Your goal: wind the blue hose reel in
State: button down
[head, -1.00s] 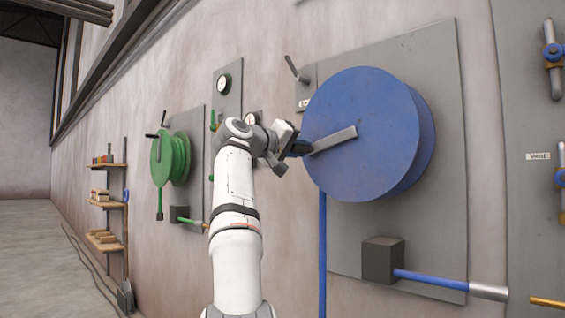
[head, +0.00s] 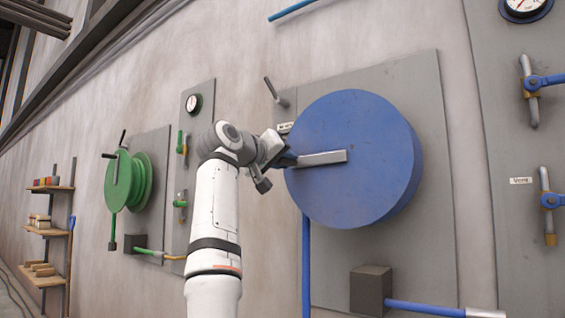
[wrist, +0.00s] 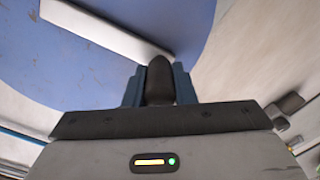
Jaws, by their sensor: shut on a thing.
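The blue hose reel (head: 350,190) is a large disc on a grey wall plate. Its flat grey crank arm (head: 322,158) points left from near the hub, almost level. My gripper (head: 288,157) is at the arm's left end, at the reel's left rim. In the wrist view the blue fingers of my gripper (wrist: 159,88) are shut around a dark rounded crank handle (wrist: 159,74). The pale crank arm also shows there (wrist: 105,28) across the blue disc. The blue hose (head: 306,265) hangs straight down from the reel's left side. Its lower end is out of the picture.
A dark block (head: 370,290) with a blue pipe sits below the reel. A small lever (head: 272,91) stands out at the plate's upper left. A green reel (head: 127,180) and shelves (head: 50,235) are further left. A gauge and blue-handled valves (head: 545,80) are at right.

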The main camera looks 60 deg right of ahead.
jog(key=c, duration=1.6)
grip_release()
jog(key=shift+s, duration=0.15)
jog(key=shift+c, duration=0.2)
jog(key=shift+o, duration=0.7)
jog(key=shift+s+d, duration=0.1)
jog(key=shift+d, duration=0.05)
jog(key=o, duration=0.3)
jog(key=shift+a, duration=0.2)
jog(key=a+b, duration=0.2)
jog(key=a, duration=0.5)
jog(key=shift+w+a+b, duration=0.3)
jog(key=shift+w+a, duration=0.05)
jog(key=shift+w, duration=0.05)
